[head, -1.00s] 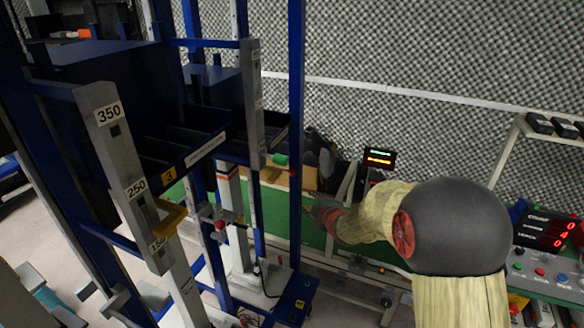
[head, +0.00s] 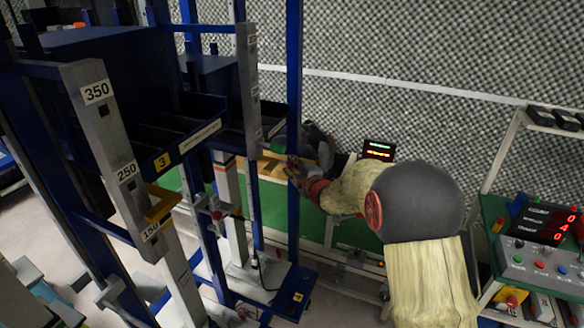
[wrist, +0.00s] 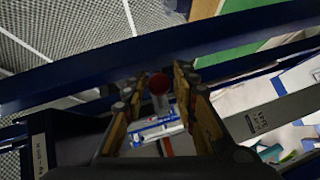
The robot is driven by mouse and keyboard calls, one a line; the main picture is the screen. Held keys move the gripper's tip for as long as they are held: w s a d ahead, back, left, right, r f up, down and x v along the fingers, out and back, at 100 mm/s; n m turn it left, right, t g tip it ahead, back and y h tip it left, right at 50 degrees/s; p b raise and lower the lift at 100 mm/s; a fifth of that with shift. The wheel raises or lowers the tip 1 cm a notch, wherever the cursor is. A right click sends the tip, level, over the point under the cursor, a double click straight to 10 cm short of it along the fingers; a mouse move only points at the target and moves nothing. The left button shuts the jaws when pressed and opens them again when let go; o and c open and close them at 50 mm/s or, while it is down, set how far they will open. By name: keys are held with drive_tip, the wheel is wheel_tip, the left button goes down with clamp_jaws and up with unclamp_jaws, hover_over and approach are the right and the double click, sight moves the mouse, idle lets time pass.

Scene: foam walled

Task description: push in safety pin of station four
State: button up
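My gripper (wrist: 160,80) is open in the wrist view, with its two brown-padded fingers apart. A red round knob (wrist: 158,85), possibly the safety pin's end, shows between the fingertips with a gap on each side. I cannot tell how far beyond the tips it lies. In the head view my gripper (head: 292,168) is at the tall blue post (head: 294,90) of the station marked 4 (head: 298,297), and its fingers are partly hidden. A red knob (head: 216,215) sits on that station's lower column; I cannot tell whether it is the same knob.
The station marked 3 (head: 162,162) stands in front at left, with a grey numbered column (head: 105,130) and a yellow handle (head: 163,204). A control box with red displays (head: 545,222) is at right. A patterned foam wall (head: 400,80) closes the back.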

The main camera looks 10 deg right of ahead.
drive_tip(key=shift+w, duration=0.1)
drive_tip(key=shift+c, duration=0.9)
clamp_jaws()
